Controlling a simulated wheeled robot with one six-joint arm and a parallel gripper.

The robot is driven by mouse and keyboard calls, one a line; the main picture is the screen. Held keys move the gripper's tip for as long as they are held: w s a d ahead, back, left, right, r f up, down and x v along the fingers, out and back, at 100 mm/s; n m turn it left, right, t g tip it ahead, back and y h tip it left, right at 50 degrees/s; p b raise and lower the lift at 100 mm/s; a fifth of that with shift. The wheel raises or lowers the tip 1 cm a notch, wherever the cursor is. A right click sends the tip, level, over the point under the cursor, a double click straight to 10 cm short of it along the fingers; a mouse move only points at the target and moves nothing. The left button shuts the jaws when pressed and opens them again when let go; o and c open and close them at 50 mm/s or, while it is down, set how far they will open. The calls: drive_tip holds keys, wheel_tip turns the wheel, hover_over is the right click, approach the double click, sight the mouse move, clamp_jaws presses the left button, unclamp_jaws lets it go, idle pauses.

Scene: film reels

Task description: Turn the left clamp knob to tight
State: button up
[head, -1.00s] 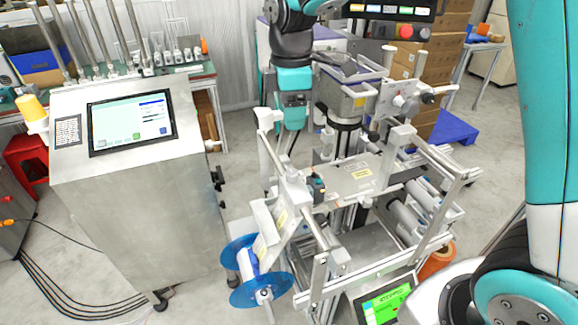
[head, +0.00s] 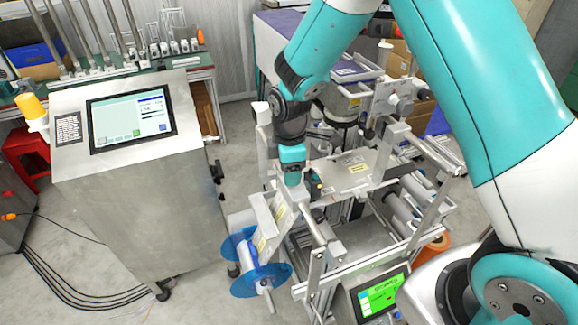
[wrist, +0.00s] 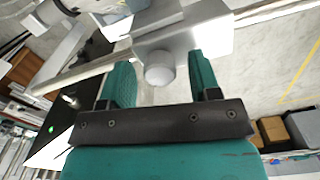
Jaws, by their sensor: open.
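My gripper (head: 292,178) points down at the left side of the metal film machine (head: 345,172). In the wrist view my gripper (wrist: 161,68) is open, with a teal finger on each side of a grey rounded knob-like end (wrist: 160,72). This end sticks out from a grey metal block (wrist: 185,35). I see gaps between it and the fingers. It looks like the left clamp knob, but its setting cannot be read. In the head view my gripper hides it. A small dark part (head: 315,184) shows just right of my gripper.
A blue film reel (head: 240,262) hangs at the machine's lower left, beside a tilted metal plate (head: 268,222). A steel cabinet with a screen (head: 130,118) stands left. A small green-lit screen (head: 380,295) is at the front. Floor between cabinet and machine is mostly clear.

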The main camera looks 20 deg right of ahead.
drive_tip(key=c, duration=0.9)
